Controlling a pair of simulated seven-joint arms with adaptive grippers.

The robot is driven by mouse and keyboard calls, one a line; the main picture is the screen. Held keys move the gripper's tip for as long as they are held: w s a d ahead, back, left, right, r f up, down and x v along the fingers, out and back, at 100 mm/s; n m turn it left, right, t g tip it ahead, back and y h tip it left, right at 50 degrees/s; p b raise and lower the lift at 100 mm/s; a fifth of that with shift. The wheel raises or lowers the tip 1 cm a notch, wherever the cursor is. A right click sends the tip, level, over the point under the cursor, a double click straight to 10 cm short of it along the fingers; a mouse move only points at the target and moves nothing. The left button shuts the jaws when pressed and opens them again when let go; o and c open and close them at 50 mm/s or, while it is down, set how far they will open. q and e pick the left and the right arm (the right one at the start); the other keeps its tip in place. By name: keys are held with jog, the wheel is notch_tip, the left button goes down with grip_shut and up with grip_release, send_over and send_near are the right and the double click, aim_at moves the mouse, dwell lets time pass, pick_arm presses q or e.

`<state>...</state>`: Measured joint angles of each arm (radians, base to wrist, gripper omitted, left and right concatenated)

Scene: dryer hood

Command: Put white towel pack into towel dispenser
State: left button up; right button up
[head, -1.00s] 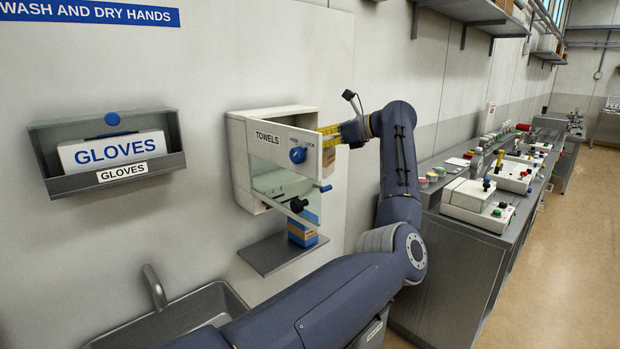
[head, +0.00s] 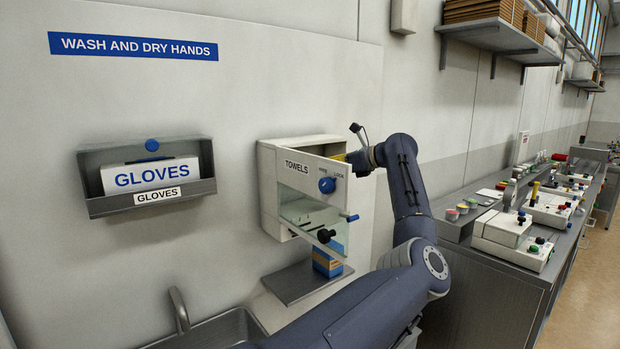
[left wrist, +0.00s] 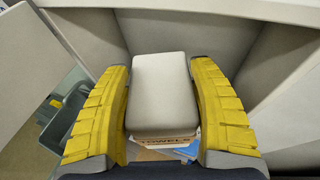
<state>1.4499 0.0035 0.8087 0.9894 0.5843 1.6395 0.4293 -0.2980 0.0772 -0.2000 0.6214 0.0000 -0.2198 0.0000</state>
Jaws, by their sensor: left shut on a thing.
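The towel dispenser (head: 268,190) is a pale wall box marked TOWELS. Its front cover, with a blue knob and clear window, stands swung open toward the right. My left gripper reaches in behind the cover from the right, and its fingers are mostly hidden in the head view. In the left wrist view, my left gripper (left wrist: 163,100) is shut on the white towel pack (left wrist: 163,90), with a yellow finger on each side. Pale walls surround the pack there; whether it touches them I cannot tell. My right gripper is not in view.
A small grey shelf (head: 290,284) below the dispenser holds a blue and orange box (head: 327,262). A glove holder (head: 150,178) hangs to the left, above a sink (head: 215,332). A cluttered workbench (head: 500,275) stands at the right.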

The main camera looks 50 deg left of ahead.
pick_arm(q)
jog(key=s+a+f, duration=0.1)
jog(key=a+f, duration=0.2)
jog(key=a, duration=0.2)
jog(key=shift+s+f, duration=0.25)
jog(key=shift+s, duration=0.15)
jog(key=shift+f, duration=0.1)
jog(key=o, duration=1.6)
jog(key=shift+c, duration=0.2)
